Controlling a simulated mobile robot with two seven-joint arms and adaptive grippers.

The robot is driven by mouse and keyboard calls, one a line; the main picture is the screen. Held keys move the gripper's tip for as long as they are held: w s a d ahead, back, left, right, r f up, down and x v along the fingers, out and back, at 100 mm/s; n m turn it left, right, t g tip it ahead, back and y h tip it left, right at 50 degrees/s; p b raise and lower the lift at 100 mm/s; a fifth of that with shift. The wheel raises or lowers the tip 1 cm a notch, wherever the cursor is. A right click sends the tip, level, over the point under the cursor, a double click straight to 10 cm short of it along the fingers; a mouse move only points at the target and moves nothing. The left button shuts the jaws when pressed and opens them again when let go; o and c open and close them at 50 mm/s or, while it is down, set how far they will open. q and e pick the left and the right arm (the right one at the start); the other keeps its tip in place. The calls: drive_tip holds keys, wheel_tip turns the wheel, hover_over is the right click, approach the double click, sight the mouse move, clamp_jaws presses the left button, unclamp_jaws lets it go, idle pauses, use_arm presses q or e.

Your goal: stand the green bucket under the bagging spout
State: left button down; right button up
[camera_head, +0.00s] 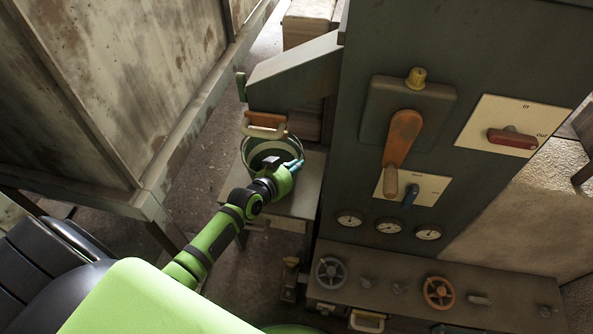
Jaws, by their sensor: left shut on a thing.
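The green bucket (247,157) is a dark green round pail with a pale rim. It appears upright over a small grey stand (303,198), below the mouth of the sloping grey spout (292,78). My left gripper (292,165) is shut on the near right side of the bucket, at its rim. The gripper and wrist hide part of the bucket's near side. Whether the bucket's base touches the stand cannot be told. A cream handle (264,126) shows at the spout's lower end, just above the bucket. My right gripper is not in view.
A tall grey machine panel (450,75) with an orange lever (401,140), a red handle (512,138) and dials stands right of the spout. A lower ledge (390,275) carries handwheels. A stained metal cabinet (130,75) stands at left. Bare floor (205,145) lies between.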

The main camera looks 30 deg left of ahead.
use_arm(q)
drive_tip(key=shift+w+d+f, duration=0.15)
drive_tip(key=shift+f, duration=0.3)
drive_tip(key=c, duration=1.3)
unclamp_jaws()
drive_tip(key=shift+f, duration=0.15)
drive_tip(key=shift+c, duration=0.2)
